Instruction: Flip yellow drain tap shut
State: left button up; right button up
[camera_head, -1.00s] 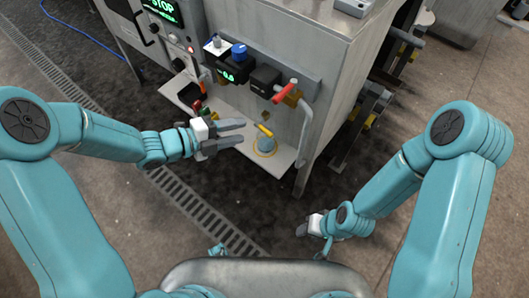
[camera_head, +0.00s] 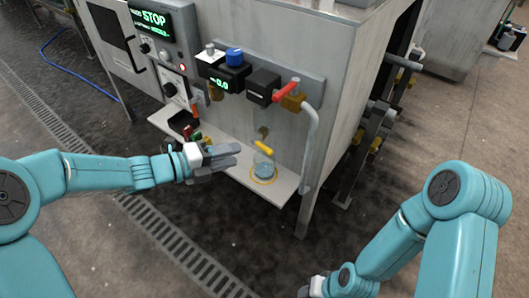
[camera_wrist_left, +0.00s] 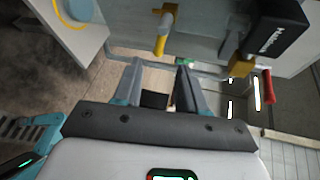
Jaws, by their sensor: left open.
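The yellow drain tap (camera_head: 264,147) is on the lower front of the metal machine, just above a clear vessel with bluish contents (camera_head: 263,168). Its handle slants down to the right in the head view. It also shows in the left wrist view (camera_wrist_left: 162,32), ahead of the fingertips and apart from them. My left gripper (camera_head: 238,154) is open and empty, just left of the tap. Its two spread fingers show in the left wrist view (camera_wrist_left: 160,66). My right gripper (camera_head: 312,288) is low at the bottom edge, partly cut off.
The vessel stands in a yellow ring on a pale shelf (camera_head: 230,172). Above are a red-handled tap (camera_head: 286,92) with a grey pipe (camera_head: 311,140), a black box (camera_head: 262,86) and a blue knob (camera_head: 234,57). A floor grate (camera_head: 160,228) runs below.

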aim_at(262, 148)
pick_arm(q)
jog(key=b+x, duration=0.2)
jog(key=x, duration=0.8)
jog(key=shift+w+d+f, duration=0.1)
jog(key=shift+w+d, duration=0.05)
jog(key=shift+d, duration=0.15)
grip_shut()
